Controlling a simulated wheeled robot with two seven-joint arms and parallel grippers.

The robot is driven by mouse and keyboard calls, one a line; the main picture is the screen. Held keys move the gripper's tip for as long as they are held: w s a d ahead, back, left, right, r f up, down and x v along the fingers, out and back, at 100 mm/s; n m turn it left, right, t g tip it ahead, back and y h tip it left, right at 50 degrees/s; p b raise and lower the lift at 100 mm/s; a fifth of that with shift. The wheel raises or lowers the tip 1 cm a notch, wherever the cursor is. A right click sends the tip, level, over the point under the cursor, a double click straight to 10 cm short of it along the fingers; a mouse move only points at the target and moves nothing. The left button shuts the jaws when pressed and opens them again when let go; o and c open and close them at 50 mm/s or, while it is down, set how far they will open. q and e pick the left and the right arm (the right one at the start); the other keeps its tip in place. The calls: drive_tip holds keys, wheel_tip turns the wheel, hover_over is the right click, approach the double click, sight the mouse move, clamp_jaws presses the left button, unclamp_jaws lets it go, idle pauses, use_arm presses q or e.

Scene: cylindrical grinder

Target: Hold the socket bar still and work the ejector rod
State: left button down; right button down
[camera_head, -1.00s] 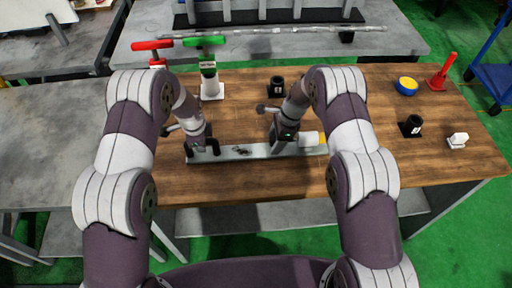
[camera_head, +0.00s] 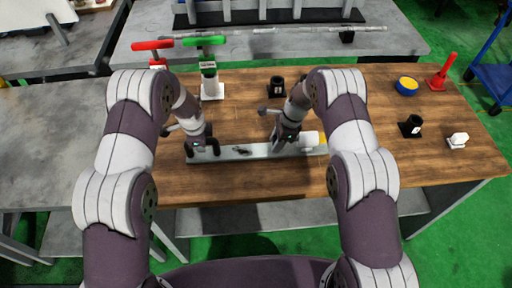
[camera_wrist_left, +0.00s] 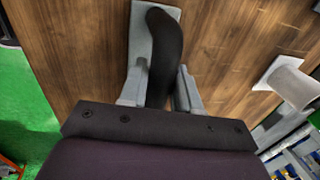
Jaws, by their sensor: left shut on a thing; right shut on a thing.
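The grey socket bar (camera_head: 238,153) lies along the front of the wooden table, roughly left to right. My left gripper (camera_wrist_left: 160,92) is shut on a black curved handle (camera_wrist_left: 165,40) at the bar's left end; the handle also shows in the head view (camera_head: 215,147). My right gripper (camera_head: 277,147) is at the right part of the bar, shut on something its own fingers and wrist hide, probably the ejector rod. A white cylinder (camera_head: 309,139) sits just right of it, with a yellow piece beside it. Small dark parts (camera_head: 242,151) lie on the bar between the grippers.
Behind stand a red-handled tool (camera_head: 152,44), a green-handled tool (camera_head: 205,41) and a black cup (camera_head: 277,87). At the right are another black cup (camera_head: 411,127), a white block (camera_head: 458,140), a blue-yellow bowl (camera_head: 407,86) and a red stand (camera_head: 443,72). Bare wood lies between.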

use_arm(q)
drive_tip(key=shift+s+f, duration=0.1)
use_arm(e)
drive_tip(key=shift+d, duration=1.1)
drive_tip(key=c, duration=0.7)
unclamp_jaws()
drive_tip(key=shift+r, duration=4)
use_arm(q)
drive_tip(key=c, duration=0.7)
unclamp_jaws()
